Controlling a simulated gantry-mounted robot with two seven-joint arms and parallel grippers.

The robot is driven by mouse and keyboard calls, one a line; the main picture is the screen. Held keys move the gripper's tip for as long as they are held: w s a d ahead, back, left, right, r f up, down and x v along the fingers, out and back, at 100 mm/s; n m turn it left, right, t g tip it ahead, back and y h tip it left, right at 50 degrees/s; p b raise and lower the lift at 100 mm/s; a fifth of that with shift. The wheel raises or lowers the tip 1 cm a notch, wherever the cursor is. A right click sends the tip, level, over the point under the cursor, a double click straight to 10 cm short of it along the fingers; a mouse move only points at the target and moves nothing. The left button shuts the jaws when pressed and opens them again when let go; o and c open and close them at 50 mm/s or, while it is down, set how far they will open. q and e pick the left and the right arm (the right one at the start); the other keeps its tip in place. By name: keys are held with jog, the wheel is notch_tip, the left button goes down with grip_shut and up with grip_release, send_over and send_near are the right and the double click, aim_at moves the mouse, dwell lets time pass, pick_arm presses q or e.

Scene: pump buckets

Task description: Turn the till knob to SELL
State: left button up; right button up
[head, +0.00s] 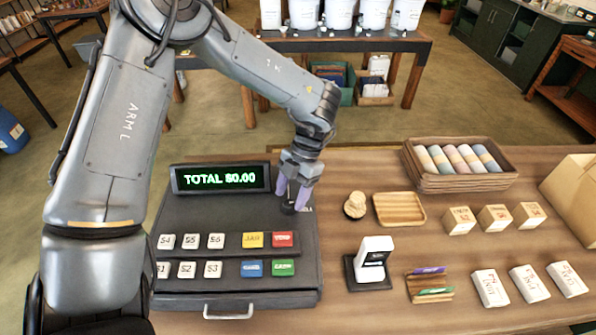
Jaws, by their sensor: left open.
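The till (185,240) stands on the wooden counter at the left, with a green display (220,179) reading TOTAL 80.00. Its top carries several white, yellow, red, blue and green keys. The dark till knob (288,207) is at the till's upper right, with a label beside it partly hidden; I cannot read which setting it points to. My left gripper (294,196) is open, pointing down over the knob, its purple fingertips at either side of it. Whether the fingers touch the knob I cannot tell. My right gripper is not in view.
A card reader (372,265) stands right of the till, with a small wooden tray (399,209) and a round wooden item (355,205) behind it. Small boxes (495,219) and a basket of rolls (453,187) lie further right.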

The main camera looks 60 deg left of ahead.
pick_arm(q)
jog(key=d+p+v, duration=0.1)
jog(key=v, duration=0.7)
jog(key=shift+a+r+p, duration=0.4)
jog(key=shift+a+r, duration=0.05)
jog(key=shift+w+r, duration=0.1)
